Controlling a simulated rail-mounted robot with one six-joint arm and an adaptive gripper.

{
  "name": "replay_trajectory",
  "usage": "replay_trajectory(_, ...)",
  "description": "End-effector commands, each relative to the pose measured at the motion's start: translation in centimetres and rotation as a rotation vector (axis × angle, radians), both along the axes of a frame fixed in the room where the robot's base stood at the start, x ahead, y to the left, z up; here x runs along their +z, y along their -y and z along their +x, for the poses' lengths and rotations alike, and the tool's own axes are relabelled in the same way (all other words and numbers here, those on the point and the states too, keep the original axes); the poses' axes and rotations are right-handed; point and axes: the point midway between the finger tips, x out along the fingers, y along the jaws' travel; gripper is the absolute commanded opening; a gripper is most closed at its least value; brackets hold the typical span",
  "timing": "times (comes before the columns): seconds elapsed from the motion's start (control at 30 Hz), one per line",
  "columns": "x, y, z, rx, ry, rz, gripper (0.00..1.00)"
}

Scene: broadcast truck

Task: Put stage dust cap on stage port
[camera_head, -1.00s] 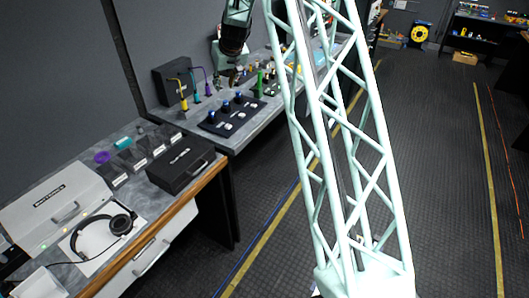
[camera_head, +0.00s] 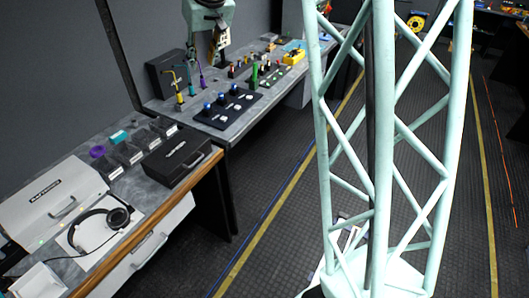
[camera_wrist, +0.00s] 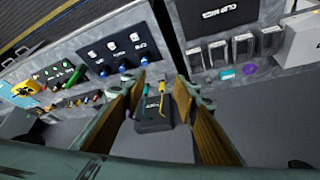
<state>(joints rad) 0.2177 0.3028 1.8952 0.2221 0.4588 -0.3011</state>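A black panel (camera_head: 228,106) lies on the far bench. It has three blue-topped round parts (camera_head: 222,98) along one side and white labels. The panel also shows at the upper left of the wrist view (camera_wrist: 105,47). I cannot read which label is the stage port, nor tell which part is the stage dust cap. My gripper (camera_head: 215,46) hangs above the bench, behind the panel. In the wrist view my gripper (camera_wrist: 162,80) is open and empty, its tan-padded fingers wide apart.
Coloured small parts (camera_head: 262,70) and a yellow piece (camera_head: 293,56) lie farther along the bench. A black case (camera_head: 182,154), grey bins (camera_head: 143,140), a purple ring (camera_head: 97,151) and headphones (camera_head: 100,226) occupy the near bench. Open floor lies to the right.

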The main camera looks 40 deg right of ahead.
Motion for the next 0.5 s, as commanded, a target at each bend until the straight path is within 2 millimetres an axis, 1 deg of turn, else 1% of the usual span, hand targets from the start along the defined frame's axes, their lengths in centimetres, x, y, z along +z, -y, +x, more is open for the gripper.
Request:
replay_trajectory(0.03,0.8,-0.7,-1.0,0.005,0.000,-0.001,0.28)
replay_trajectory(0.1,1.7,-1.5,-2.4,0.010,-0.004,0.002,0.28)
replay_trajectory(0.37,4.5,-4.2,-7.9,0.026,-0.021,0.005,0.28)
replay_trajectory(0.5,5.7,-5.6,-11.0,0.033,-0.031,0.007,0.28)
